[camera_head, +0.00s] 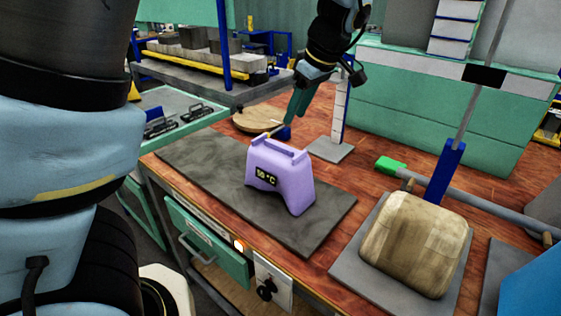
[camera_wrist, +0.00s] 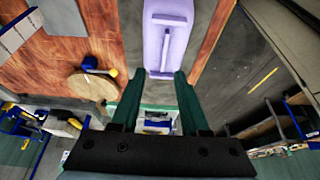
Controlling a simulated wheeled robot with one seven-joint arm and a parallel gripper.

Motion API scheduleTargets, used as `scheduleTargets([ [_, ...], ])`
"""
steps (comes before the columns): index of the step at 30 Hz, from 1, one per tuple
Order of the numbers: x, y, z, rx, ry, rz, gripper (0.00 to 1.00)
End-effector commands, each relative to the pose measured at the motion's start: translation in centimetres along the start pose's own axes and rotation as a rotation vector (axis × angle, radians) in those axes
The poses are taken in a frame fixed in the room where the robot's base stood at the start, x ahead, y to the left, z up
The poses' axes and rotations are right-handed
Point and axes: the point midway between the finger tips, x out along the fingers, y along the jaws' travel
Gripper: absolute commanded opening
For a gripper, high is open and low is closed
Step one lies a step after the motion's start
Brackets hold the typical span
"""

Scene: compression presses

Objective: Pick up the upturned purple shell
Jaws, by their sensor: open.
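The purple shell (camera_head: 282,182) sits on a dark grey mat (camera_head: 205,160) on the wooden bench, with a small display reading "50 °C" on its side. Raised ridges run along its top. In the wrist view the shell (camera_wrist: 154,40) lies beyond the fingertips, at the top middle, partly cut off by the frame edge. My gripper (camera_head: 292,118) is above and behind the shell in the head view, apart from it. Its two green fingers are spread and empty in the wrist view (camera_wrist: 157,74).
A round wooden board (camera_head: 252,119) with a blue-handled tool (camera_head: 283,133) lies behind the shell. A beige rounded block (camera_head: 415,243) sits on a grey plate at right. A blue post (camera_head: 444,170) and a green-ended bar (camera_head: 391,164) stand near it. Bare bench lies between.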

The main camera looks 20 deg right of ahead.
Motion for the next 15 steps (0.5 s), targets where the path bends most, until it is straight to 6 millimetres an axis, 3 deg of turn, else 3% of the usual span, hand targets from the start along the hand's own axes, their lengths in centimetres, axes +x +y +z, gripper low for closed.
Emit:
scheduleTargets([
  [6,3.3,-0.2,-0.1,0.000,-0.001,-0.006,0.45],
  [15,5.8,-0.7,-0.3,0.001,-0.002,-0.008,0.45],
])
